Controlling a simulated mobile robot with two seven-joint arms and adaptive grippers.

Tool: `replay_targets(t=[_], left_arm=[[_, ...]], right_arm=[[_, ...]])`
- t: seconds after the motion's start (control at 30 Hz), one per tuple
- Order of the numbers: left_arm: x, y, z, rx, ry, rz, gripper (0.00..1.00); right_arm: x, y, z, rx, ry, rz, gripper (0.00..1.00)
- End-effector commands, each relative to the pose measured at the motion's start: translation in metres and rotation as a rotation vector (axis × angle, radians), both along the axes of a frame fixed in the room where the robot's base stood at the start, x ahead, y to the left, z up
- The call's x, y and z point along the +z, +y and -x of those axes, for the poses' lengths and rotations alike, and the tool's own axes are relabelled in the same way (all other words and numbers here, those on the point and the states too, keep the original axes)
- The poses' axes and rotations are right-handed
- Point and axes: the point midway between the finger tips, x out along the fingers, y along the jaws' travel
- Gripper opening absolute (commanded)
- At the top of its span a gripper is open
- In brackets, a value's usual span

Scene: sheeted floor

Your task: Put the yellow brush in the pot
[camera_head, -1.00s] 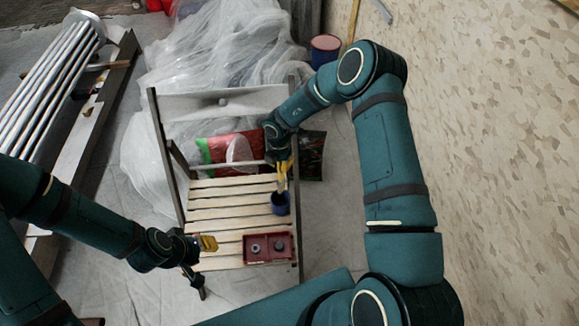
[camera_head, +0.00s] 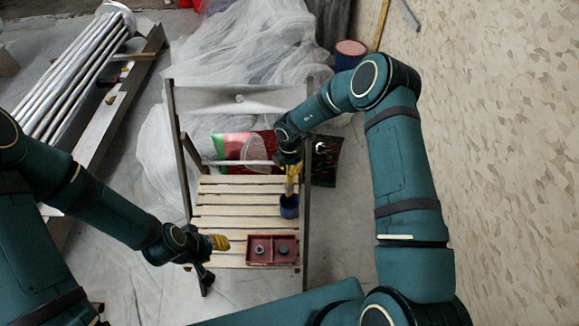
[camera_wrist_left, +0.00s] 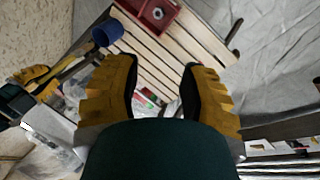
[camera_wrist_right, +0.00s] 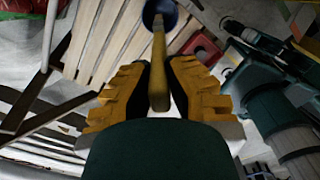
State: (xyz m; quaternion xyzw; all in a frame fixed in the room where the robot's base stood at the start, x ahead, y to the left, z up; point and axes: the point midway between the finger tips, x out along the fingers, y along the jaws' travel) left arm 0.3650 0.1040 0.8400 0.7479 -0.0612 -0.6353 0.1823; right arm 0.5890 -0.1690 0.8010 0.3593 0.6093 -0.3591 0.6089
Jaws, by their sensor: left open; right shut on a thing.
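The blue pot (camera_head: 289,206) stands on the slatted wooden seat near its right edge. It also shows in the left wrist view (camera_wrist_left: 107,33) and at the top of the right wrist view (camera_wrist_right: 158,8). My right gripper (camera_head: 291,172) is above the pot, shut on the yellow brush (camera_wrist_right: 155,72). The brush points down from the fingers, and its far end overlaps the pot's opening in the right wrist view. How deep it sits in the pot I cannot tell. My left gripper (camera_head: 220,242) is open and empty by the seat's left front edge; its spread fingers show in the left wrist view (camera_wrist_left: 160,85).
A red and green bag (camera_head: 240,146) lies behind the seat. Plastic sheeting (camera_head: 245,50) covers the back floor. Long metal tubes (camera_head: 75,70) lie at left; a wall is at right.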

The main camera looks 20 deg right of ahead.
Motion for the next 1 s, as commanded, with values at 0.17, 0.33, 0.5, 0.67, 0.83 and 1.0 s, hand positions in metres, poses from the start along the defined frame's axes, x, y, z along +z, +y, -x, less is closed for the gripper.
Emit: replay_targets(t=[0.17,0.33,0.5,0.67,0.83,1.0], left_arm=[[-0.022,-0.001,0.001,-0.003,0.003,-0.002,0.42],[-0.037,-0.002,0.006,-0.013,0.014,0.001,0.42],[-0.052,-0.003,0.011,-0.022,0.027,0.004,0.42],[-0.066,-0.004,0.016,-0.030,0.037,0.007,0.42],[-0.081,-0.005,0.021,-0.038,0.047,0.009,0.42],[-0.094,-0.005,0.020,-0.039,0.046,0.008,0.42]], right_arm=[[-0.024,0.000,0.000,0.000,0.000,0.000,0.00],[-0.042,0.000,0.000,0.000,0.000,0.001,0.00],[-0.060,0.000,0.000,0.001,0.000,0.001,0.00],[-0.078,0.000,0.000,0.001,-0.001,0.000,0.00],[-0.096,0.000,0.000,0.001,-0.001,0.000,0.00],[-0.113,0.000,0.000,0.001,-0.001,0.000,0.00]])
